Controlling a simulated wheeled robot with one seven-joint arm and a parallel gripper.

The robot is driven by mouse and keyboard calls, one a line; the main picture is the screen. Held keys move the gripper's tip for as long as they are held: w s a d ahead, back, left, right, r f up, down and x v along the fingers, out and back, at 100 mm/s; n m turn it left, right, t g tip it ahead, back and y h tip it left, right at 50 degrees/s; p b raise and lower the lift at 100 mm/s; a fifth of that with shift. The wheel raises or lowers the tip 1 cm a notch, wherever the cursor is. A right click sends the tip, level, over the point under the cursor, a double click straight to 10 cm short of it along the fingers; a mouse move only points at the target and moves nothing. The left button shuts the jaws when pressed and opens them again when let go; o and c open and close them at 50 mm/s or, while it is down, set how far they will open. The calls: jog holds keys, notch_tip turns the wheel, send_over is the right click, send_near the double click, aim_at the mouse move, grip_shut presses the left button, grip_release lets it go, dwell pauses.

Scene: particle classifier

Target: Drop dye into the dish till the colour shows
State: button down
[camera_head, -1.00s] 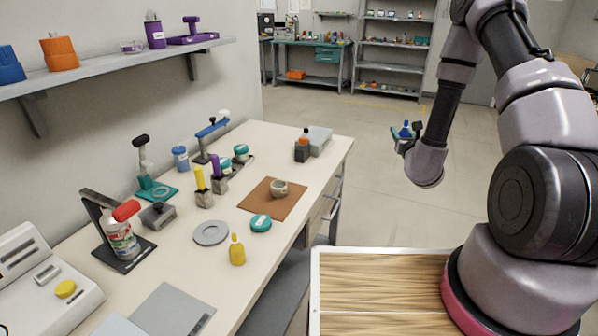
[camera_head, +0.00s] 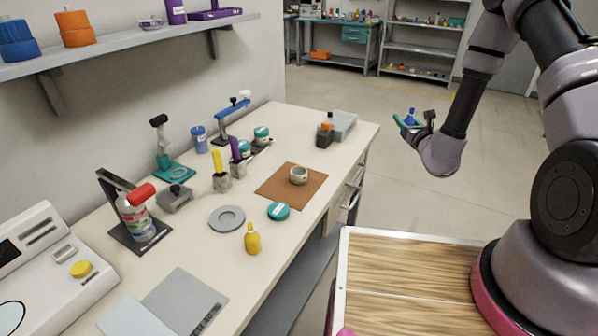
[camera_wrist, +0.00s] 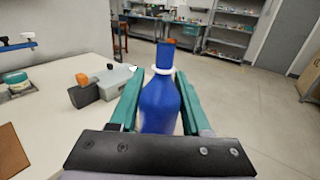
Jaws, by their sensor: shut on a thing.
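A small pale dish (camera_head: 299,175) sits on a brown mat (camera_head: 278,192) on the bench. What is inside the dish is too small to tell. A yellow dropper bottle (camera_head: 252,240) stands near the front edge of the bench.
A teal-lidded jar (camera_head: 278,211) and a grey disc (camera_head: 227,218) lie near the mat. The floor between my gripper and the bench is clear.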

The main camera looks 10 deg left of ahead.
jog(key=s+a+f+n+g+y, duration=0.2)
jog(key=s+a+n+g+y, duration=0.15)
jog(key=a, duration=0.65)
jog(key=s+a+f+n+g+y, duration=0.1)
jog(key=s+a+n+g+y, duration=0.25)
jog(key=a, duration=0.65)
jog(key=s+a+f+n+g+y, duration=0.2)
jog(key=s+a+y, duration=0.2)
jog(key=a, duration=0.5)
jog(key=s+a+f+n+g, duration=0.1)
jog(key=s+a+f, duration=0.1)
jog(key=s+a, duration=0.1)
jog(key=s+a+f+n+g+y, duration=0.1)
jog(key=s+a+f+g, duration=0.1)
jog(key=f, duration=0.1)
jog(key=s+a+f+n+g, duration=0.2)
jog(key=s+a, duration=0.1)
jog(key=shift+s+a+f+y, duration=0.15)
jog(key=shift+s+a+y, duration=0.15)
jog(key=shift+y, duration=0.1)
jog(key=shift+s+f, duration=0.1)
jog(key=shift+f, duration=0.35)
jog(key=shift+r, duration=0.1)
